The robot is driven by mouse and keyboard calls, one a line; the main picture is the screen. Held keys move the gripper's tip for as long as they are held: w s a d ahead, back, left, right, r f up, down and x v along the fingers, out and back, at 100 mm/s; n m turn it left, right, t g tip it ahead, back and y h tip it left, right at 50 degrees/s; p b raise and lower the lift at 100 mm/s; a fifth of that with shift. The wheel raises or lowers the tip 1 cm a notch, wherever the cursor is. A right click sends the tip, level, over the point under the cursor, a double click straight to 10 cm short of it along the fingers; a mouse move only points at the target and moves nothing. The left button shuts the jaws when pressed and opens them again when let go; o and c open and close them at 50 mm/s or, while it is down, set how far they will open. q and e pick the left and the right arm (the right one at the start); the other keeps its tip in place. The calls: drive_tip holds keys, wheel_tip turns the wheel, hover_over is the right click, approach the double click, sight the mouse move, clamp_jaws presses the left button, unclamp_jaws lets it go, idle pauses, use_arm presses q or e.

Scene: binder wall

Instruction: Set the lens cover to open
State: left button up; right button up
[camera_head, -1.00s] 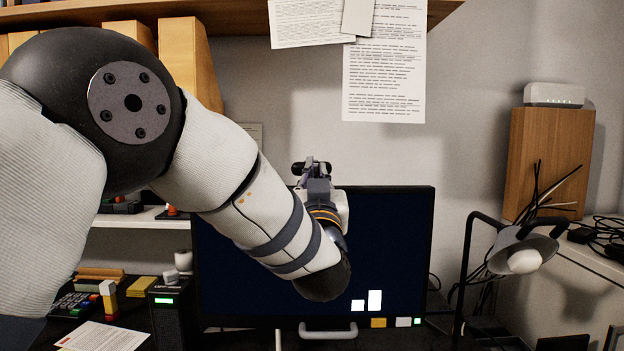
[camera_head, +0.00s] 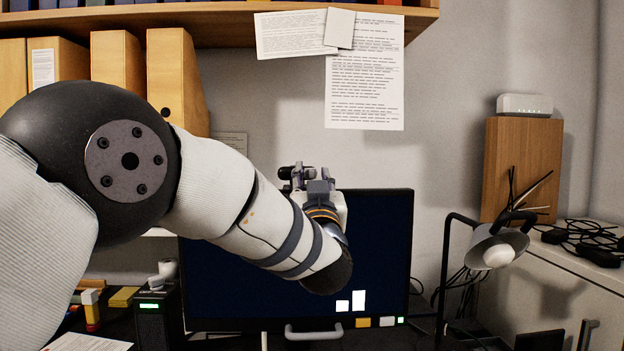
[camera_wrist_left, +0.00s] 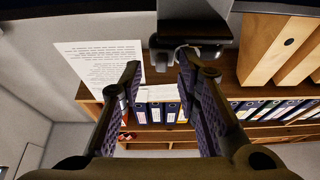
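A dark webcam (camera_head: 285,173) sits on the top edge of the black monitor (camera_head: 385,240). In the left wrist view, which is upside down, the webcam (camera_wrist_left: 185,32) hangs from the dark edge at the top, with a paler part at its lower end. I cannot make out its lens cover or how that is set. My left gripper (camera_head: 318,183) is just right of the webcam in the head view and partly overlaps it. In the wrist view its fingers (camera_wrist_left: 158,75) are apart and empty, the right fingertip close to the webcam. My right gripper is not in view.
A shelf with binders (camera_head: 175,80) is above left, and papers (camera_head: 365,95) hang on the wall behind. A desk lamp (camera_head: 495,250) stands right of the monitor. My left arm crosses in front of the monitor. The wall between monitor and papers is clear.

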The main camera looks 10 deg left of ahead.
use_arm(q)
drive_tip(key=v, duration=1.2)
drive_tip(key=shift+a+f, duration=0.1)
